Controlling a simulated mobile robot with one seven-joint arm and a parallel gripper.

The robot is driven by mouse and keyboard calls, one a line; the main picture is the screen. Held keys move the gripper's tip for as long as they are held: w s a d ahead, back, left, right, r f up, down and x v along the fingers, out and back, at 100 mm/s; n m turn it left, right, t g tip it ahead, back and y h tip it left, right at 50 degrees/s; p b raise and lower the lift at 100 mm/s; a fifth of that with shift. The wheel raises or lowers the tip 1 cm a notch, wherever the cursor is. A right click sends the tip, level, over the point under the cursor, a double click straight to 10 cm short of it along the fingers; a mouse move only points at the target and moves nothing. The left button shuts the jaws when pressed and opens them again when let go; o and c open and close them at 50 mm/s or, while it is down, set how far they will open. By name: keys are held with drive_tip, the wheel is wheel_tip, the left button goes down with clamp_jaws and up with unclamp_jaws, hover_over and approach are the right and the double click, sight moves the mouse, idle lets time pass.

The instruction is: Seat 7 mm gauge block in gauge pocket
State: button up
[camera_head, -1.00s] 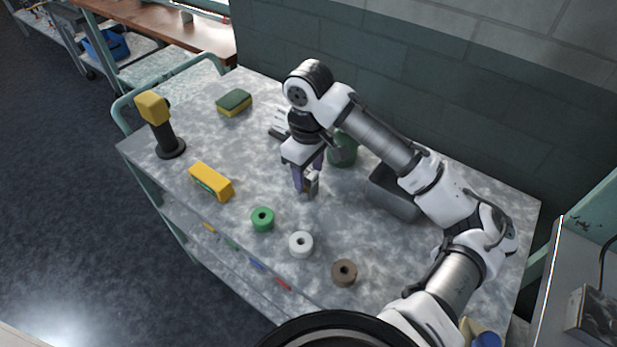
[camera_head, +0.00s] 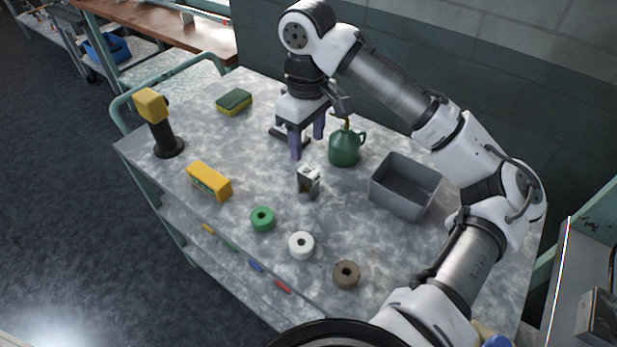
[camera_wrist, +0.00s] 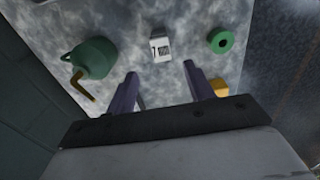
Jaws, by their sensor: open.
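A small block-shaped silver-grey piece (camera_head: 308,179) stands upright near the middle of the table. In the wrist view it shows a pale face (camera_wrist: 160,47) with a 7 and dark bars, so I take it for the 7 mm gauge block. I cannot tell whether it sits in a pocket or on the bare top. My gripper (camera_head: 308,149) is open and empty, above and behind the block, apart from it. Both purple fingers also show in the wrist view (camera_wrist: 162,73), spread apart. A low dark-based fixture (camera_head: 278,132) is partly hidden behind the gripper; no pocket is clear.
A green oil can (camera_head: 344,148) and grey bin (camera_head: 403,187) stand right of the block. Green (camera_head: 262,219), white (camera_head: 301,245) and brown (camera_head: 346,274) rings lie in front. A yellow box (camera_head: 209,181), sponge (camera_head: 234,101) and yellow-topped stand (camera_head: 160,125) are left.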

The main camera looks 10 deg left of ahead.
sight(308, 170)
wheel_tip(308, 170, down, 5)
drive_tip(key=shift+f, duration=0.15)
drive_tip(key=shift+s+d+f+p, duration=0.1)
drive_tip(key=shift+f+p, duration=0.35)
drive_tip(key=shift+f, duration=0.95)
drive_tip(key=shift+s+d+f+p, duration=0.1)
drive_tip(key=shift+f+p, duration=0.35)
drive_tip(key=shift+f, duration=0.95)
clamp_jaws()
drive_tip(key=shift+r, duration=0.1)
wheel_tip(308, 170, up, 20)
drive_tip(key=b, duration=0.1)
